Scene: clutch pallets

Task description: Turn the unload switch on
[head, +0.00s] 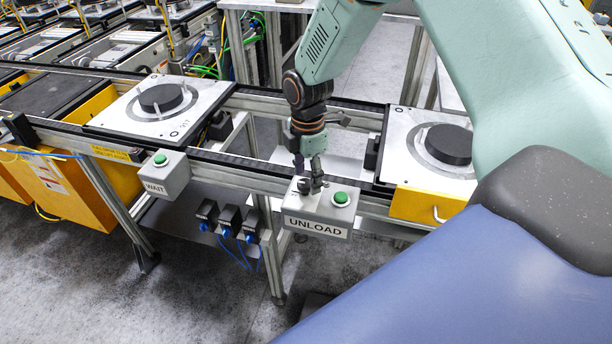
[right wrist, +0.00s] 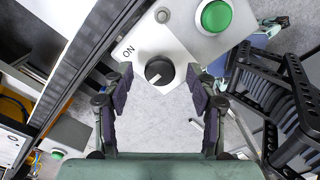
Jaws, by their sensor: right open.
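The grey unload box (head: 318,229), with its UNLOAD label, is mounted on the front rail of the conveyor. Its black rotary switch (right wrist: 159,71) shows in the right wrist view beside the ON lettering (right wrist: 127,52). The white mark on the knob points to the lower left of that picture, not straight at ON. My right gripper (head: 309,181) points down over the left part of the box. In the right wrist view its open fingers (right wrist: 161,88) stand on either side of the knob, with gaps. In the head view the fingers partly hide the switch. My left gripper is out of view.
A green button (head: 341,198) sits on the same box, right of the gripper. A grey WAIT box (head: 163,175) with a green button stands to the left. Pallets with black discs lie on the conveyor, one left (head: 200,98) and one right (head: 408,165).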

